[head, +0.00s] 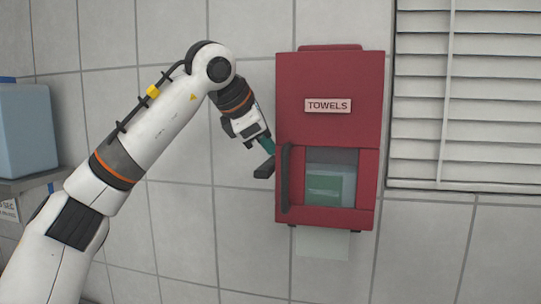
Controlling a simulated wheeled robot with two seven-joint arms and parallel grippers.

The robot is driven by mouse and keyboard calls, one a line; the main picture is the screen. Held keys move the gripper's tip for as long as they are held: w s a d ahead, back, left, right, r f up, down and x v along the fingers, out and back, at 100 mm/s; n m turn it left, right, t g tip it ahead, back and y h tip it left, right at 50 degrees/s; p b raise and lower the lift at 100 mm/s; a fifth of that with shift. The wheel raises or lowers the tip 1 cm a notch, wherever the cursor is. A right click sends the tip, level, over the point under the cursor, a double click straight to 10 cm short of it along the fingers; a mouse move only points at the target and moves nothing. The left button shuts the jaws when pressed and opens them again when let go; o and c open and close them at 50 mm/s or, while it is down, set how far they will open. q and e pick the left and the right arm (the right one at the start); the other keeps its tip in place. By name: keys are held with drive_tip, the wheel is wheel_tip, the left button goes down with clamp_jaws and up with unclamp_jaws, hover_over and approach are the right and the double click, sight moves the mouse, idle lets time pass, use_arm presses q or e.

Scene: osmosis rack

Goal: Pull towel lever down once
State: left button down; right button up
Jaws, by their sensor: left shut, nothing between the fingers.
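The red towel dispenser (330,80) with a "TOWELS" label hangs on the tiled wall, right of centre in the head view. A black vertical bar (286,180) runs down the left of its front, and a small black lever end (264,171) sticks out at its left side. A sheet of pale towel (322,244) hangs below the dispenser. My left gripper (268,148) is shut and empty, pointing down and right at the dispenser's left side, just above the lever end. Whether it touches the lever cannot be told. My right gripper is not in view.
A louvred white shutter (462,95) is on the wall to the right of the dispenser. A blue container (27,130) stands on a grey shelf (38,182) at the far left.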

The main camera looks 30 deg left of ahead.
sight(267, 163)
use_arm(q)
wheel_tip(267, 163, up, 3)
drive_tip(key=shift+r+p, duration=0.1)
drive_tip(key=shift+p, duration=0.95)
drive_tip(key=shift+r, duration=0.95)
